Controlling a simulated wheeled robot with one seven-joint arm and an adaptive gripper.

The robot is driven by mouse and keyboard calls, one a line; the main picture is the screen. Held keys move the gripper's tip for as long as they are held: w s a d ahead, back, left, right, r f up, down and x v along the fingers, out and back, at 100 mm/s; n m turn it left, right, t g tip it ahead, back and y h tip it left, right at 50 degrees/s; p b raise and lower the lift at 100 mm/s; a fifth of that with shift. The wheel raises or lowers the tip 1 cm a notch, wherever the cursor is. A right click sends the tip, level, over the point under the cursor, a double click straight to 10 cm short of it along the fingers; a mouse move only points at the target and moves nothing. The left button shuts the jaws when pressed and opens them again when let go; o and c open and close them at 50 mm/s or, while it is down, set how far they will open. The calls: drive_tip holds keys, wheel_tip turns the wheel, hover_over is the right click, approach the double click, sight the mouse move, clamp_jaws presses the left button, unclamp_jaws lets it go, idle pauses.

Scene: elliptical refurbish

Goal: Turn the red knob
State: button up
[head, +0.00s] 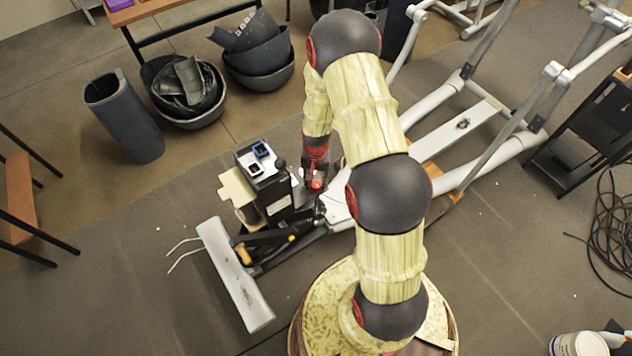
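A small bright red knob (316,184) shows on the front part of the grey elliptical trainer's frame, just right of a black box-shaped unit (268,185). My arm reaches over the trainer and bends down there. My gripper (314,172) is at the end of the arm, right at the knob in the picture. It appears close above or around the knob; contact cannot be made out. The fingers are small and partly hidden by my wrist, so their opening cannot be seen.
Grey rails (440,100) extend to the upper right. Dark bins (188,92) and an upright dark cover (124,116) stand upper left. Coiled cable (608,225) lies right.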

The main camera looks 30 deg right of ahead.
drive_tip(key=c, duration=0.6)
drive_tip(key=m+p, duration=0.1)
drive_tip(key=m, duration=0.8)
idle(0.3)
drive_tip(key=shift+m+p, duration=0.3)
idle(0.3)
drive_tip(key=o, duration=1.2)
drive_tip(key=shift+r, duration=0.1)
